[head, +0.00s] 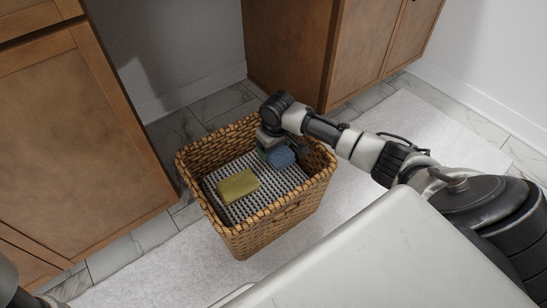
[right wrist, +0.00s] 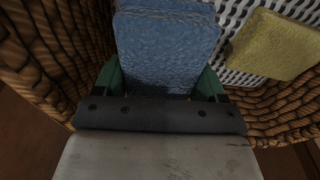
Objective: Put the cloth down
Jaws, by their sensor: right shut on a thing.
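The blue cloth (head: 281,157) is inside the wicker basket (head: 262,232), toward its right back side. My right gripper (head: 272,152) reaches down into the basket and is shut on the cloth. In the right wrist view, the folded blue cloth (right wrist: 165,50) sits between the green fingers of the gripper (right wrist: 160,88). I cannot tell whether the cloth touches the basket's bottom. My left gripper does not show.
A yellow sponge-like block (head: 238,186) lies on the grey patterned liner (head: 225,212) in the basket. Wooden cabinets (head: 75,135) stand to the left and at the back (head: 300,50). A pale rug (head: 160,265) covers the floor around the basket.

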